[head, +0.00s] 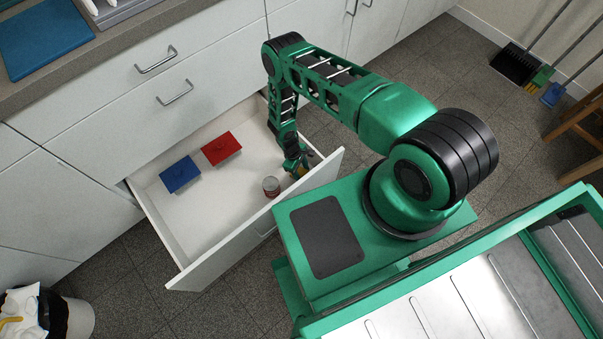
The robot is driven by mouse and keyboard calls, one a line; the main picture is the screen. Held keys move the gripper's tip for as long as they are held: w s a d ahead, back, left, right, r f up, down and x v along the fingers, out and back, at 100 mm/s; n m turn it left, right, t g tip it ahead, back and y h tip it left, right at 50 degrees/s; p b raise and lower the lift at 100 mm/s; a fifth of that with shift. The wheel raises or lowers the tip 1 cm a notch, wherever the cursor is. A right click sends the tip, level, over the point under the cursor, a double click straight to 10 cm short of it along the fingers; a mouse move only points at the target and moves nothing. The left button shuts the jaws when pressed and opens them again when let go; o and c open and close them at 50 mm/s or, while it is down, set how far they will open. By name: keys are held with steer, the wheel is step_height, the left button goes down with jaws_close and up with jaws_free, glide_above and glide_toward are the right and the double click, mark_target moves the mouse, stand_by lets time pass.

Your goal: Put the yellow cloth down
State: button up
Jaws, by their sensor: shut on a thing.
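My gripper (300,168) is at the right end of the open drawer (200,220), low inside it near the front panel. It is shut on the yellow cloth (303,172), of which only a small yellow patch shows by the fingers. The rest of the cloth is hidden by the gripper. I cannot tell whether the cloth touches the drawer floor.
The drawer also holds a blue item (180,174), a red item (221,148) and a can (271,186) just left of my gripper. The drawer floor is clear at the front left. A bin (75,316) stands at the lower left. Brooms (520,62) lean at the upper right.

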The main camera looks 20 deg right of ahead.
steer(key=shift+f, duration=0.15)
steer(key=o, duration=1.1)
steer(key=v, duration=1.2)
